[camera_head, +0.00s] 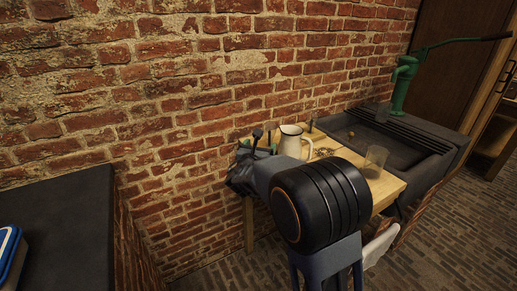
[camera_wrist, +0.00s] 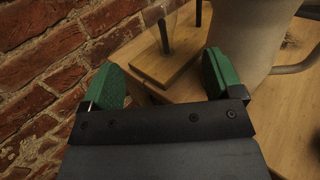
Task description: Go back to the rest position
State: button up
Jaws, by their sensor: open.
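My gripper (camera_wrist: 165,82) is open in the wrist view, with its two green fingers apart and nothing between them. In the head view it is mostly hidden behind my arm, at the left end of the wooden table (camera_head: 385,188). A wooden base (camera_wrist: 166,66) with an upright dark rod and part of a clear glass lies just beyond the fingers in the wrist view. A cream jug (camera_head: 291,143) stands on the table by my gripper; in the wrist view its body (camera_wrist: 245,32) is close beyond the right finger.
The brick wall (camera_head: 190,90) runs close behind the table and left of my gripper. A clear glass (camera_head: 375,161) stands near the table's right end. A dark sink (camera_head: 432,166) with a green hand pump (camera_head: 401,85) lies beyond. A dark counter (camera_head: 65,225) is at left.

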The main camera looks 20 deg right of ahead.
jog(key=s+d+r+m+g+p, duration=0.25)
jog(key=s+m+g+p, duration=0.2)
jog(key=s+m, duration=0.35)
jog(key=s+d+r+m+g+p, duration=0.25)
jog(key=s+m+g+p, duration=0.2)
jog(key=s+m, duration=0.35)
jog(key=s+a+r+m+g+y+p, duration=0.1)
jog(key=s+a+m+y+p, duration=0.2)
jog(key=s+a+m+y, duration=0.2)
jog(key=s+a+r+m+g+y+p, duration=0.1)
jog(key=s+a+r+m+y+p, duration=0.1)
jog(key=s+a+m+y+p, duration=0.2)
jog(key=shift+s+a+r+m+y, duration=0.3)
jog(key=shift+s+a+m+y, duration=0.85)
jog(key=shift+s+m, duration=0.95)
jog(key=shift+s+a+h, duration=0.2)
jog(key=shift+h, duration=0.15)
